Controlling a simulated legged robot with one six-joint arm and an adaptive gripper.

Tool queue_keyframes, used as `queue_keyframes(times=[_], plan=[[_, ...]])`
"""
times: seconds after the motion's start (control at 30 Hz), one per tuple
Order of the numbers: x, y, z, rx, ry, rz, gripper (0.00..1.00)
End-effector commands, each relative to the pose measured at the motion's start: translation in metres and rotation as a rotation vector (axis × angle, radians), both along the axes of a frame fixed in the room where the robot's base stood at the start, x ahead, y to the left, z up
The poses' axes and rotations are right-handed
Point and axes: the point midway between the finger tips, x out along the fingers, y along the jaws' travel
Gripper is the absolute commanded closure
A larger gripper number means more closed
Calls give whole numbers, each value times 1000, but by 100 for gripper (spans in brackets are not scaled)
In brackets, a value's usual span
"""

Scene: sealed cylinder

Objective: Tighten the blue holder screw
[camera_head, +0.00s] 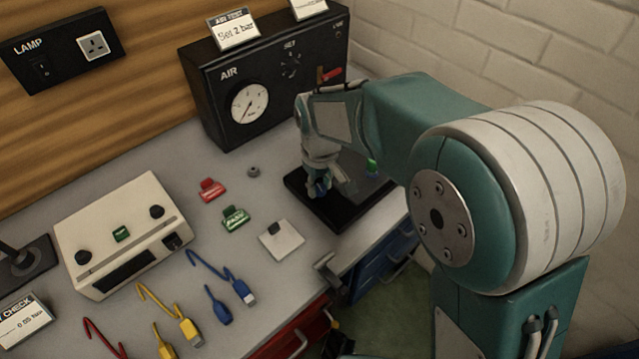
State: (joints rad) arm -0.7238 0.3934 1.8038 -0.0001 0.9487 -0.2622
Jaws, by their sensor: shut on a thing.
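My gripper (326,190) points down over a black base (332,216) at the back right of the bench. It is shut on a small blue piece (320,187), which looks like the blue holder screw. My fingers hide most of it, so I cannot tell how far it is screwed in. A small green piece (372,166) shows just right of my gripper, partly behind my arm. My wrist and forearm hide the rest of the holder.
A black AIR box (262,118) with a gauge stands behind my gripper. Red (210,190) and green (235,219) tags, a small grey ring (253,172) and a white square plate (281,240) lie to the left. A cream tester box (120,234) and coloured leads lie further left.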

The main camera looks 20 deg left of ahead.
Motion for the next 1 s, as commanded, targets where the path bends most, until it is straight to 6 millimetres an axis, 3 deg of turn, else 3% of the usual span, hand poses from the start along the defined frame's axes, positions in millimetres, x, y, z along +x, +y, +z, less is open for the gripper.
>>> queue_keyframes(times=[1.0], plan=[[3, 2, 6, 15, -10, -955, 100]])
